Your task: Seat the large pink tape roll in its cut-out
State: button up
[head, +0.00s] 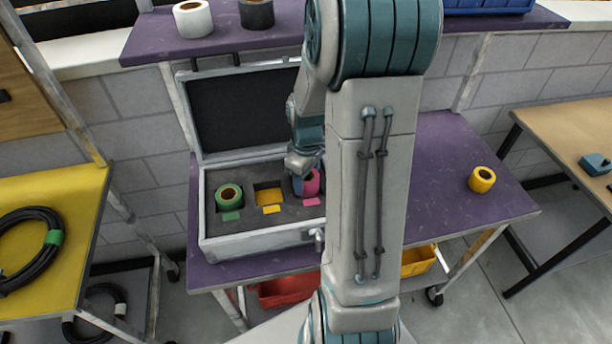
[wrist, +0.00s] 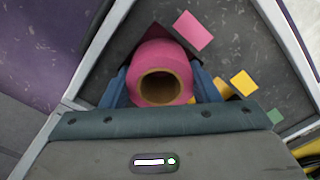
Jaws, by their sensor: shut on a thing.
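The large pink tape roll (head: 312,182) is at the right end of the foam in the open case (head: 258,240). My gripper (head: 303,184) is shut on it, largely hidden behind my arm in the head view. In the wrist view the pink roll (wrist: 160,74) sits between the two blue fingers (wrist: 160,88), with its brown core facing the camera. A dark edge of the pink cut-out shows just beyond the roll, by the pink label (wrist: 192,31). I cannot tell how deep the roll sits.
A green roll (head: 230,197) sits in the left cut-out. The middle cut-out (head: 269,194) is empty, with a yellow label. A yellow roll (head: 481,179) stands on the purple bench (head: 440,190) at right. White and dark rolls stand on the upper shelf (head: 290,30).

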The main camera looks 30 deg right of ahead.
jog(key=o, duration=1.1)
notch_tip(320, 180, up, 14)
jog(key=b, duration=0.1)
jog(key=s+a+m+t, duration=0.1)
jog(key=s+a+m, duration=0.1)
jog(key=s+a, duration=0.2)
jog(key=s+a+r+m+t, duration=0.1)
jog(key=s+a+m, duration=0.1)
jog(key=s+a, duration=0.2)
jog(key=s+a+m+t, duration=0.1)
jog(key=s+a, duration=0.3)
jog(key=shift+s+a+r+m, duration=0.1)
jog(key=shift+s+r+m, duration=0.05)
jog(key=shift+s+m, duration=0.25)
